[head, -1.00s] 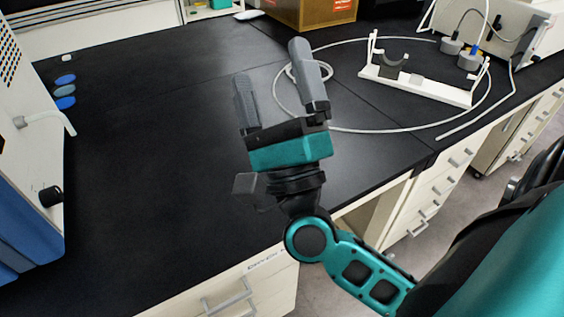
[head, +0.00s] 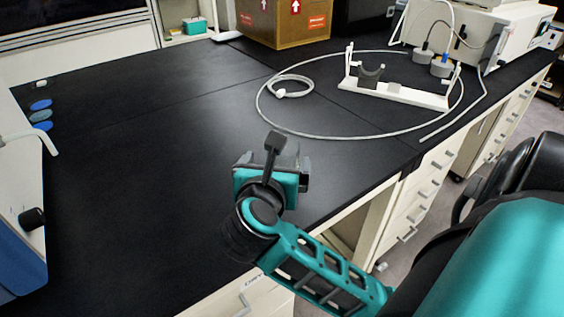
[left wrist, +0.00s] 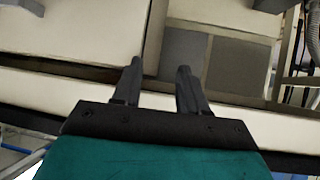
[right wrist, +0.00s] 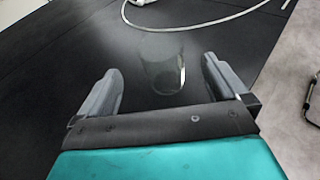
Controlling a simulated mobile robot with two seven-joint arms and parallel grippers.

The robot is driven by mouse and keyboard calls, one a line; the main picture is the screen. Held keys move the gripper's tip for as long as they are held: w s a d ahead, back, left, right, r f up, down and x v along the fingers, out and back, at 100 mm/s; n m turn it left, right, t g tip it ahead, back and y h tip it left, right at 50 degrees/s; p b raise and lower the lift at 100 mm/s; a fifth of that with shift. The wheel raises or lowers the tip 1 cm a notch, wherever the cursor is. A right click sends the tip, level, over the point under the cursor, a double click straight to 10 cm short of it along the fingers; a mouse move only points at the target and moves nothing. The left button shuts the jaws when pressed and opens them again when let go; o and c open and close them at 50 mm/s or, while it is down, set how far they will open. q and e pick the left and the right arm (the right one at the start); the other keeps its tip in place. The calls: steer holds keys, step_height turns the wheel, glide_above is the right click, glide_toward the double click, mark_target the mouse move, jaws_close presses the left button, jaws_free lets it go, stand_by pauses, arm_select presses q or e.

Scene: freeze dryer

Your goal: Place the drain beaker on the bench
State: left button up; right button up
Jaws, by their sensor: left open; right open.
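A clear glass beaker (right wrist: 162,65) stands on the black bench (head: 150,160) in the right wrist view, between and just beyond my right gripper's fingertips. My right gripper (head: 272,165) is open, with a finger on each side of the beaker and visible gaps between. In the head view the gripper is low over the bench near its front edge, its fingers mostly hidden by its own body; I cannot make out the beaker there. My left gripper (left wrist: 160,68) is open and empty in the left wrist view, facing cream cabinet fronts. It is outside the head view.
A white-and-blue machine (head: 25,200) with a pale spout (head: 40,138) and black knob stands at left. A white stand (head: 395,91) and looped white tubing (head: 262,110) lie at right. A cardboard box (head: 285,22) is at the back. The middle bench is clear.

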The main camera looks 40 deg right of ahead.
steer(key=x, duration=0.9)
steer(key=shift+r, duration=0.15)
arm_select(q)
steer(key=shift+w+d, duration=0.1)
arm_select(e)
steer(key=c, duration=1.5)
steer(key=shift+c, duration=0.2)
steer(key=shift+r, duration=0.1)
arm_select(q)
steer(key=shift+s+a+r+y+p, duration=0.2)
steer(key=shift+s+a+r+p, duration=0.25)
steer(key=shift+p, duration=0.6)
steer(key=shift+s+a+r+y+p, duration=0.15)
steer(key=shift+a+r+p, duration=0.35)
steer(key=shift+p, duration=0.55)
arm_select(e)
step_height(320, 180, up, 20)
